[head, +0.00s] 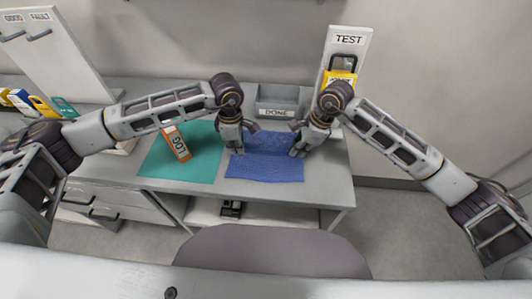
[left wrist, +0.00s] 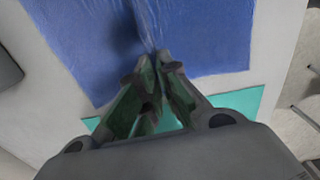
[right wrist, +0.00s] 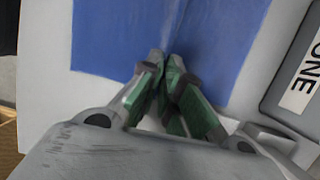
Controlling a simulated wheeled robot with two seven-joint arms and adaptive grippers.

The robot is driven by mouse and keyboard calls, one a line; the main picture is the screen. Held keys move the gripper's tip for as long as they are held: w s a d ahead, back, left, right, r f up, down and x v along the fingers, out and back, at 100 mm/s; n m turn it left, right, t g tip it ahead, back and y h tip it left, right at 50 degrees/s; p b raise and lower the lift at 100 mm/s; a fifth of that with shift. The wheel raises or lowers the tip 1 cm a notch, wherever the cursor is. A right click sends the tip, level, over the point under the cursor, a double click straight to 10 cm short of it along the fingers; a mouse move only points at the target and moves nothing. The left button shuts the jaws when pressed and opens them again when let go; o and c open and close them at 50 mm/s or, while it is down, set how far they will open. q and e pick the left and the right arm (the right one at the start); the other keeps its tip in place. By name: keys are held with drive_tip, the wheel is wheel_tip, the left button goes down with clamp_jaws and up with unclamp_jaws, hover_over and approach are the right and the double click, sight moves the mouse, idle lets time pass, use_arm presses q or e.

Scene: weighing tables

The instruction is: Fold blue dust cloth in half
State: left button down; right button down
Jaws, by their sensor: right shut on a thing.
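The blue dust cloth (head: 265,168) lies spread on the grey table, with a crease across it between my grippers. My left gripper (head: 237,151) is at its left edge; in the left wrist view its fingertips (left wrist: 155,62) are close together on the edge, with wrinkles running from them. My right gripper (head: 298,152) is shut on the right edge of the cloth. In the right wrist view the cloth (right wrist: 110,35) runs away from the fingertips (right wrist: 164,60). The bit of cloth between the fingers is hidden.
A teal mat (head: 200,165) lies left of the cloth, with an orange and white labelled box (head: 176,143) on it. A grey bin marked DONE (head: 277,101) stands behind the cloth. A TEST stand (head: 348,42) with a yellow item is at the back right.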

use_arm(q)
drive_tip(key=shift+r, duration=0.15)
idle(0.7)
